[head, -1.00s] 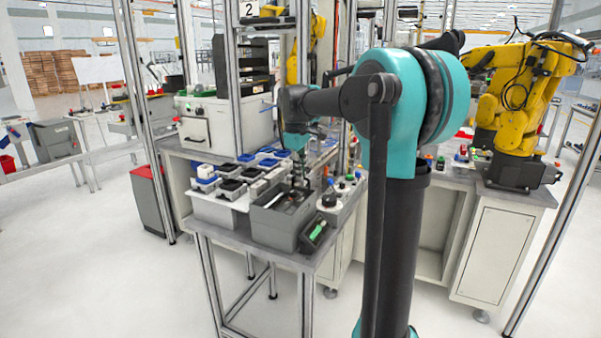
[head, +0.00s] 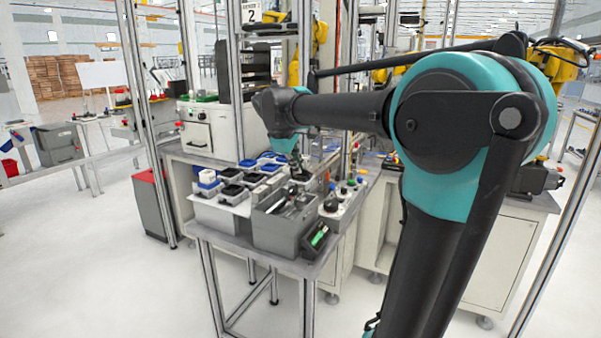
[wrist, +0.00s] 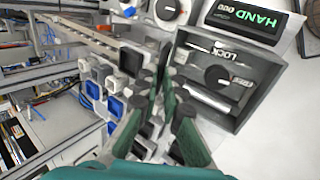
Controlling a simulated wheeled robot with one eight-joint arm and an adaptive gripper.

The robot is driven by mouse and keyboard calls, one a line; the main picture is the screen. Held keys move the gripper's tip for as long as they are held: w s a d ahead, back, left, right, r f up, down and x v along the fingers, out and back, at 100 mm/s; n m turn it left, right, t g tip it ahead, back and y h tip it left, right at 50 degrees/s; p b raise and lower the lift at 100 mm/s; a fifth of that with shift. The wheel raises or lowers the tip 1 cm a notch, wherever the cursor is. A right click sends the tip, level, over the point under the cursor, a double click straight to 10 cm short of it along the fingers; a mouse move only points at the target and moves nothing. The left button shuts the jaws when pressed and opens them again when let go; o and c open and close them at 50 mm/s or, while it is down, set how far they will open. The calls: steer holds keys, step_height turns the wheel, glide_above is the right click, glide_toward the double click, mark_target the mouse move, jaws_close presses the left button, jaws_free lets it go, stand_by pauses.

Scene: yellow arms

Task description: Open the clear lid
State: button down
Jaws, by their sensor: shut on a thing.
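A grey open-topped box (head: 283,231) stands at the front of the bench in the head view. In the wrist view the grey box (wrist: 262,58) frames a black knob and a LOCK label. I cannot clearly make out the clear lid against the box. My gripper (wrist: 157,78) has its green fingers close together beside the left side of the box in the wrist view. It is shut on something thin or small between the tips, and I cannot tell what. In the head view my gripper (head: 295,160) is small and partly hidden at the back of the box.
A green HAND display (wrist: 247,20) sits beside the box. Dials and buttons (head: 345,195) stand to the right. A white tray (head: 218,214) with several black and blue-edged containers is on the left. A metal frame post (head: 240,90) rises behind.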

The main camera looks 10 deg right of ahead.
steer(key=s+a+r+t+h, duration=0.3)
steer(key=s+a+r+t, duration=0.1)
steer(key=s+a+t, duration=0.1)
steer(key=shift+s+a+r+h, duration=0.2)
steer(key=shift+s+h, duration=0.2)
steer(key=shift+s, duration=0.5)
steer(key=c, duration=2.2)
jaws_free()
steer(key=shift+d+r, duration=0.1)
steer(key=shift+d, duration=0.1)
steer(key=o, duration=0.6)
steer(key=shift+c, duration=0.2)
steer(key=v, duration=1.2)
steer(key=shift+f, duration=0.25)
